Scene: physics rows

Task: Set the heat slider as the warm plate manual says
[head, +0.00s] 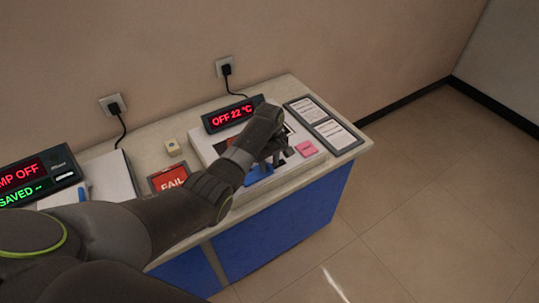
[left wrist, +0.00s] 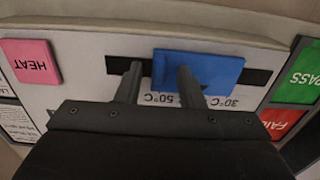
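The warm plate (head: 205,146) is a white unit on the bench. Its display (head: 228,116) reads OFF 22 °C. The blue slider knob (head: 258,176) shows near its front edge, partly hidden by my arm. In the left wrist view the blue knob (left wrist: 215,72) sits in a dark slot (left wrist: 258,77), above upside-down 50°C and 30°C marks. My left gripper (left wrist: 159,68) has its fingers apart. One finger is over the slot left of the knob; the other overlaps the knob's face. I cannot tell whether they touch. The right gripper is out of view.
Framed printed sheets (head: 336,134) lie at the bench's right. A second display (head: 35,182) stands at left.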

